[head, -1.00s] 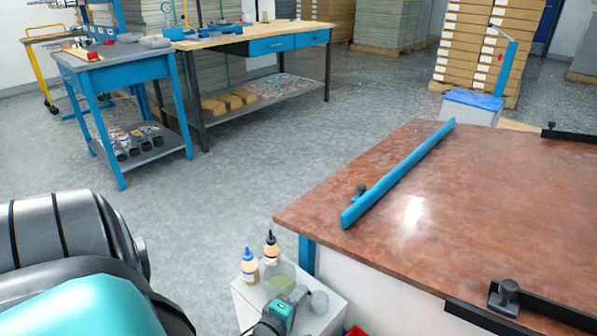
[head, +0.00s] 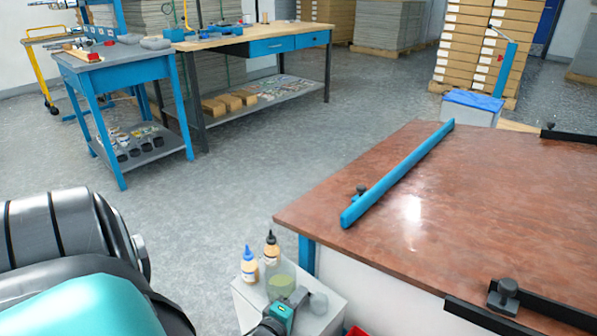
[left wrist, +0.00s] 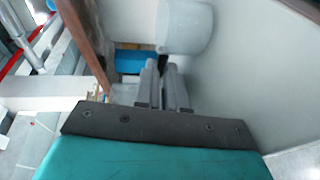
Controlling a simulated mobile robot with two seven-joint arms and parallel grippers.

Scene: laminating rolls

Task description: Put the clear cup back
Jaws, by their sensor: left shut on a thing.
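The clear cup (head: 281,281), with a yellowish-green tint, shows at the small white stand beside the brown table. My left gripper (head: 299,295) is at its near right side, shut on it. The contact is small and partly hidden in the head view, and I cannot tell whether the cup touches the stand. My right gripper is not in view.
Two bottles, one blue-capped (head: 249,266) and one dark-capped (head: 271,248), stand behind the cup. The brown table (head: 440,220) rises close on the right. Open floor lies behind.

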